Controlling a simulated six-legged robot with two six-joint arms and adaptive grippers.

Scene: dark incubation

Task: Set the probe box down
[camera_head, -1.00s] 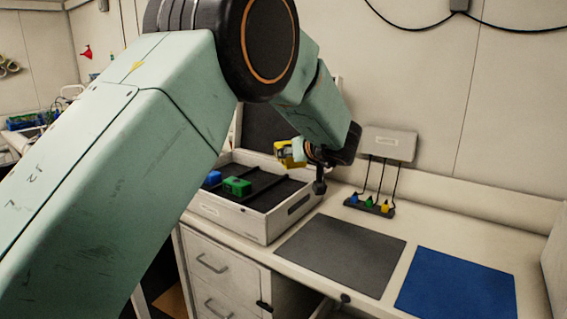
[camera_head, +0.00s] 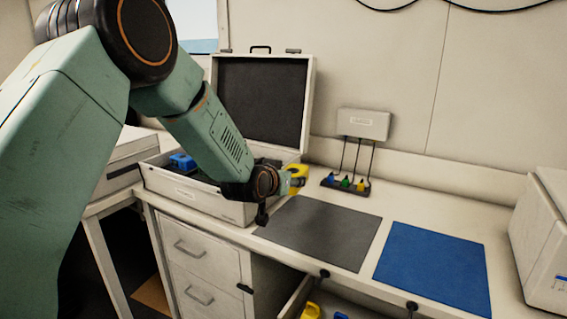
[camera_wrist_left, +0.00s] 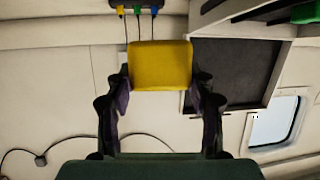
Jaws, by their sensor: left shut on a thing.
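My left gripper (camera_head: 284,182) is shut on a yellow probe box (camera_head: 298,173), just right of the open case (camera_head: 185,197) and by the back left corner of the grey mat (camera_head: 325,232). The head view does not clearly show the gap between the box and the counter. In the left wrist view the yellow box (camera_wrist_left: 160,66) sits between both fingers of the gripper (camera_wrist_left: 162,88). A blue box (camera_head: 182,161) is in the case; my arm hides much of the case's inside. My right gripper is not in view.
The grey mat and blue mat (camera_head: 432,268) are bare. A small rack (camera_head: 345,184) with blue, green and yellow plugs stands behind the grey mat. A white device (camera_head: 540,235) stands at the right. An open drawer below holds yellow (camera_head: 311,310) and blue things.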

